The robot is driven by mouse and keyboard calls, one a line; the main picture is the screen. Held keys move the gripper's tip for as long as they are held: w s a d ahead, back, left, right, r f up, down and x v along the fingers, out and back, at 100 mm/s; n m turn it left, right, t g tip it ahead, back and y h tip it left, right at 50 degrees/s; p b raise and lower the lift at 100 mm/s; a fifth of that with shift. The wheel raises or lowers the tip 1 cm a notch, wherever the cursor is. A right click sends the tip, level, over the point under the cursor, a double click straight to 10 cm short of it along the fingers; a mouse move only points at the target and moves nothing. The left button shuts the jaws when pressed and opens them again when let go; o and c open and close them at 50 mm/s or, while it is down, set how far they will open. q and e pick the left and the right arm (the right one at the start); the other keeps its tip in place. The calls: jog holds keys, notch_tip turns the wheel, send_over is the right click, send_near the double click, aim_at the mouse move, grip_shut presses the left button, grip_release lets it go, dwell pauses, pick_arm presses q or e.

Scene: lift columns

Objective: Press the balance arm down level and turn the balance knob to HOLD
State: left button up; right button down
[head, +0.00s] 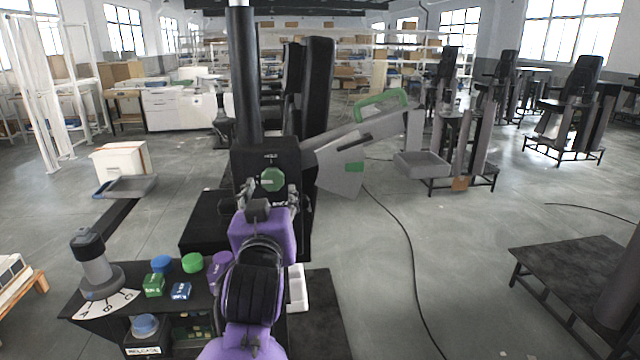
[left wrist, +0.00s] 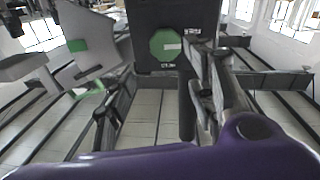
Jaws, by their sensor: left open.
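The balance arm (head: 366,136) is a grey beam with a green handle (head: 381,104). It slopes upward to the right from the lift column (head: 244,75). The balance knob (head: 272,179) is a green octagon with a pale mark, on a black box labelled HOLD (head: 270,157). It also shows in the left wrist view (left wrist: 164,44), where the picture is turned over. My left gripper (head: 269,196) is open and empty in front of the knob. Its fingers are near the knob's two sides; whether they touch is unclear. My right gripper is not in view.
At the lower left is a console with a lettered dial (head: 109,304), colored caps and a blue RELEASE button (head: 145,325). A grey tray block (head: 422,164) hangs below the arm's right end. A black table (head: 575,262) stands right. A cable crosses the open floor.

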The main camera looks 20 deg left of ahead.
aim_at(275, 182)
pick_arm(q)
jog(key=shift+n+g, duration=0.3)
jog(key=x, duration=0.7)
jog(key=shift+s+a+f+p, duration=0.15)
jog(key=shift+a+f+p, duration=0.05)
jog(key=shift+f+p, duration=0.15)
jog(key=shift+w+a, duration=0.1)
jog(key=shift+w, duration=0.3)
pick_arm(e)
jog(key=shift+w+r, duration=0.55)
pick_arm(q)
jog(key=shift+c, duration=0.5)
jog(key=shift+f, duration=0.1)
jog(key=c, duration=0.9)
jog(key=shift+c, duration=0.2)
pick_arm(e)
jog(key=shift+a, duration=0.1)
